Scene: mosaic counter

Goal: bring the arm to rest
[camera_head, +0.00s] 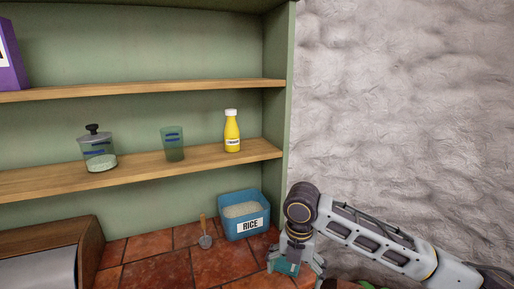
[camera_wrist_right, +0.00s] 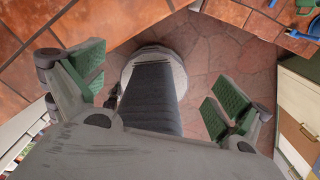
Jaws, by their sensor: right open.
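My right arm (camera_head: 375,239) comes in from the lower right in the head view. My right gripper (camera_head: 293,268) points down over the front right part of the tiled counter, right of the blue rice bin. In the right wrist view, the two green-padded fingers of the gripper (camera_wrist_right: 155,88) stand wide apart. Nothing is between them, and the floor and my own base show below. My left gripper is in neither view.
A blue bin labelled RICE (camera_head: 246,225) and a scoop (camera_head: 204,233) are on the tiled counter (camera_head: 160,272). A wooden bread box (camera_head: 85,236) is at left. The middle shelf (camera_head: 200,166) holds a lidded jar (camera_head: 98,152), a glass (camera_head: 173,145) and a yellow bottle (camera_head: 232,132).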

